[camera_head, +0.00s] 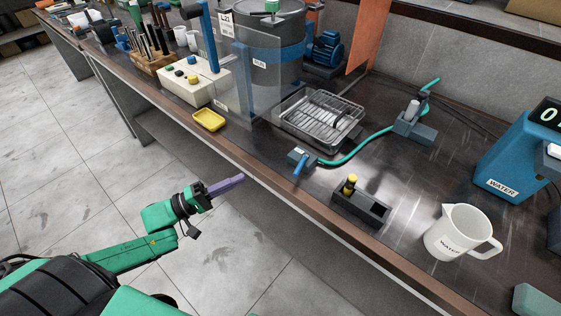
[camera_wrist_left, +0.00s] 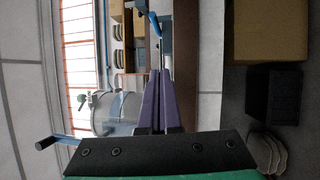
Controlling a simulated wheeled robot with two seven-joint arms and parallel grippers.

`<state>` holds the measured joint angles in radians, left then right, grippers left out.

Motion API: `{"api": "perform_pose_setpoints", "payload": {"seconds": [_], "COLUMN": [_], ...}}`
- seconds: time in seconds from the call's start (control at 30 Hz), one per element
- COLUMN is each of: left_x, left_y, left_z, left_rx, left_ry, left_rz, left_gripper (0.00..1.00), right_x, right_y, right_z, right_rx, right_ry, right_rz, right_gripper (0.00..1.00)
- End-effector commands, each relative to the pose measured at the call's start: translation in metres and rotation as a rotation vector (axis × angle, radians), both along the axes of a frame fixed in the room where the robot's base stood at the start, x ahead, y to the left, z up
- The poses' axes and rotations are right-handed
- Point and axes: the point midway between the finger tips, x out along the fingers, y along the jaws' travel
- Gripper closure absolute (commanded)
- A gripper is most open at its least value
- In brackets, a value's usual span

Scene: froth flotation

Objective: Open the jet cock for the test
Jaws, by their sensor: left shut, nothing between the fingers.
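The jet cock (camera_head: 297,156) is a small grey-blue block with a blue lever (camera_head: 301,166), near the bench's front edge in the head view. A green hose (camera_head: 350,153) runs from it to a grey holder (camera_head: 413,125) farther back. The blue lever also shows at the top of the left wrist view (camera_wrist_left: 154,24), beyond the fingertips. My left gripper (camera_head: 241,178) has purple fingers, shut and empty. It is in front of the bench edge, left of the cock and apart from it. My fingers also show in the wrist view (camera_wrist_left: 159,75). My right gripper is not in view.
A wire rack in a tray (camera_head: 318,118) stands behind the cock. A yellow dish (camera_head: 209,120) lies to the left, near a clear-walled tank (camera_head: 240,85). A black holder (camera_head: 360,208) and a white WATER jug (camera_head: 461,233) stand to the right. Floor before the bench is clear.

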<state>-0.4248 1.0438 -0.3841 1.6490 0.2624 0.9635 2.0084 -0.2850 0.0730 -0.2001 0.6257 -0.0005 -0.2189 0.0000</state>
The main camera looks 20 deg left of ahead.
Motion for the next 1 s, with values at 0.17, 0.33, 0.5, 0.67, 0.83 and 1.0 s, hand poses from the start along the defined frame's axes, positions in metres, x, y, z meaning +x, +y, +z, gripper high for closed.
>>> {"api": "perform_pose_setpoints", "payload": {"seconds": [0.17,0.33,0.5,0.67,0.83,1.0], "left_x": [-0.007,0.007,0.031,0.053,0.052,0.05], "left_y": [0.003,-0.014,-0.043,-0.07,-0.099,-0.112], "left_z": [-0.001,0.005,0.011,0.016,0.023,0.023], "left_rx": [-0.077,-0.081,-0.081,-0.081,-0.081,-0.078], "left_ry": [0.125,0.122,0.121,0.121,0.125,0.124], "left_rz": [-0.104,-0.102,-0.1,-0.1,-0.101,-0.1], "left_gripper": [1.0,1.0,1.0,1.0,1.0,1.0], "right_x": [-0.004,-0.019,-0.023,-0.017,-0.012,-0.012], "right_y": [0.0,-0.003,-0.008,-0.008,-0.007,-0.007], "right_z": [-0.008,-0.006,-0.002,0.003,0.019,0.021], "right_rx": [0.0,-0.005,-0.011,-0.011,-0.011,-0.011], "right_ry": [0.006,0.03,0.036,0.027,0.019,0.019], "right_rz": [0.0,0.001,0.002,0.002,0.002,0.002], "right_gripper": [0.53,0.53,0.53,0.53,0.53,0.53]}}
